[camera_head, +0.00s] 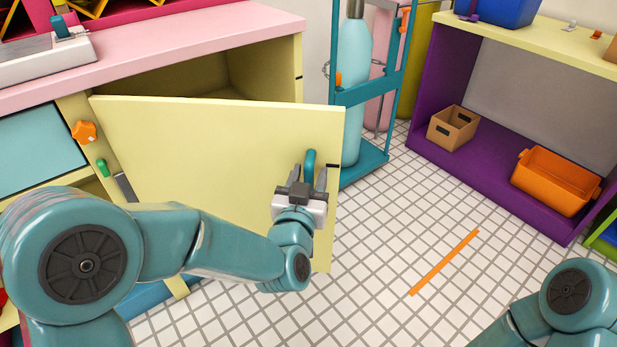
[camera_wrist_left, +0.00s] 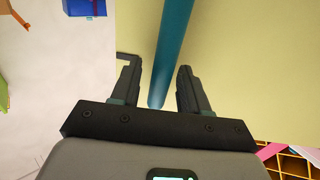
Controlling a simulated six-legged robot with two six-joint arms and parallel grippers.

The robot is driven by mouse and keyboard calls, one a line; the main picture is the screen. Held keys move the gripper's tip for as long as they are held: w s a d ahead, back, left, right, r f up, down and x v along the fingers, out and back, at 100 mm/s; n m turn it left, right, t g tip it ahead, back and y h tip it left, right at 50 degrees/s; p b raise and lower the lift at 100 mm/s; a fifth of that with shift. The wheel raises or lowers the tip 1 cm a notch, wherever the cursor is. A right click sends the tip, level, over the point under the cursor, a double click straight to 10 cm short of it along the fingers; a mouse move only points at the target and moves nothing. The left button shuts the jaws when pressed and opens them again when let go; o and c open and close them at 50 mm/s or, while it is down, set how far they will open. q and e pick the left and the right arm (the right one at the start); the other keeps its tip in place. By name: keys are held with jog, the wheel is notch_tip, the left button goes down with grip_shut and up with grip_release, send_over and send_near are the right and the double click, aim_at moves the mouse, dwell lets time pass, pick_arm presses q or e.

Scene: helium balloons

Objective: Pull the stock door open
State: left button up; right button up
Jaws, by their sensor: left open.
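The stock door (camera_head: 200,150) is a pale yellow panel on the pink-topped cabinet. It stands swung partly open, with the dark cabinet inside (camera_head: 190,80) showing above and behind it. A teal bar handle (camera_head: 310,158) sits near the door's right edge. My left gripper (camera_head: 309,177) is at the handle with its fingers open on either side of it. In the left wrist view the handle (camera_wrist_left: 172,50) runs between the two spread fingers, with gaps showing on both sides. My right gripper is out of view; only part of my right arm shows at bottom right.
A teal rack with gas cylinders (camera_head: 355,60) stands just right of the cabinet. A purple shelf (camera_head: 445,80) holds a cardboard box (camera_head: 453,127) and an orange crate (camera_head: 556,182). The tiled floor between is clear except for an orange strip (camera_head: 445,262).

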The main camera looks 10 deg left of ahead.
pick_arm(q)
jog(key=shift+s, duration=0.15)
jog(key=s+b, duration=1.1)
jog(key=s, duration=0.5)
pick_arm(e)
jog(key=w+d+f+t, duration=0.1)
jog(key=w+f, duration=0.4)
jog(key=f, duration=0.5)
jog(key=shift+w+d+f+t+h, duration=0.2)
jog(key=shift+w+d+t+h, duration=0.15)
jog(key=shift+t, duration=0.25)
pick_arm(q)
jog(key=shift+a+r, duration=0.1)
jog(key=shift+r, duration=0.05)
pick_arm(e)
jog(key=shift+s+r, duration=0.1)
